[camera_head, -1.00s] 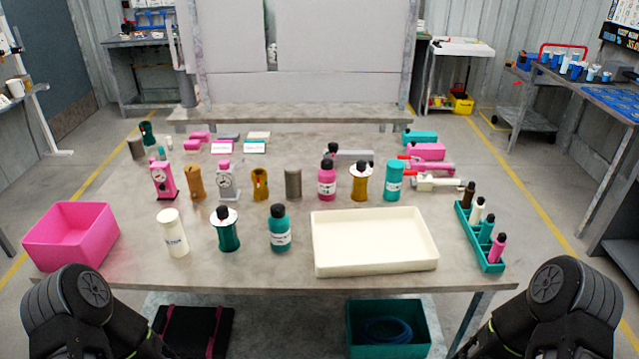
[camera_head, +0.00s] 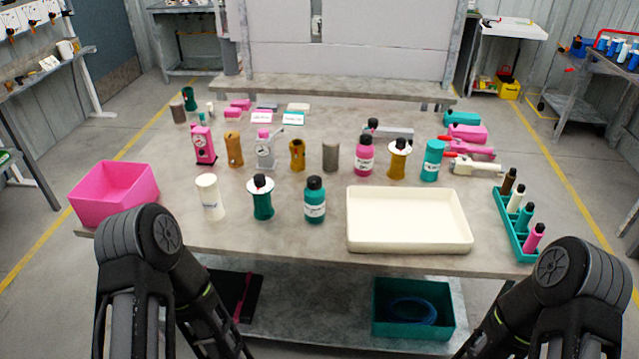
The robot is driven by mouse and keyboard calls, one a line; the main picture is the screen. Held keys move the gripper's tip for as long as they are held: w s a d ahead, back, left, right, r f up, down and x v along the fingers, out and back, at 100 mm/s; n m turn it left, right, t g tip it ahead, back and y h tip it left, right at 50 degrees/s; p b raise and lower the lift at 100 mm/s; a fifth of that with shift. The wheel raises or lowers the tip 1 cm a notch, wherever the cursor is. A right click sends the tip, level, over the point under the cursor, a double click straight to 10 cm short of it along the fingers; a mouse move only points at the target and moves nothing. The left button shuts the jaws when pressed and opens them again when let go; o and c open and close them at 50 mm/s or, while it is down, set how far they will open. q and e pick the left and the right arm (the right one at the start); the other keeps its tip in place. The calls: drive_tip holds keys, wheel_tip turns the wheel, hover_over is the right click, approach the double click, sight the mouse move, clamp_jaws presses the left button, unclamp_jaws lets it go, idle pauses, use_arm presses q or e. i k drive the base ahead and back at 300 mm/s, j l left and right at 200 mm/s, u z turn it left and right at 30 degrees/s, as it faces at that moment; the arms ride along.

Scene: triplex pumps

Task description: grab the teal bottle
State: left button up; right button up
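A teal bottle (camera_head: 314,203) with a dark cap and a white label stands upright near the front middle of the table. It is between a green spool-like item (camera_head: 261,200) with a white top disc and a cream tray (camera_head: 408,245). A teal canister (camera_head: 432,161) with a white label stands further back on the right. A small teal bottle (camera_head: 524,217) with a dark cap stands in the rack at the right. Only black upper parts of my two arms show at the bottom left and right. Neither gripper is in view, and nothing touches the teal bottle.
The grey table (camera_head: 285,240) carries a pink bin (camera_head: 113,194) at left, a white bottle (camera_head: 210,198), a pink bottle (camera_head: 364,157) and a teal rack (camera_head: 506,219) at right. The front strip before the teal bottle is clear. A teal crate (camera_head: 412,325) is below.

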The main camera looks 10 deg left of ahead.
sight(314, 201)
drive_tip(key=i+l+u, duration=0.1)
drive_tip(key=l, duration=0.2)
drive_tip(key=i+l+u, duration=0.15)
drive_tip(key=l, duration=0.2)
drive_tip(key=u, duration=1.6)
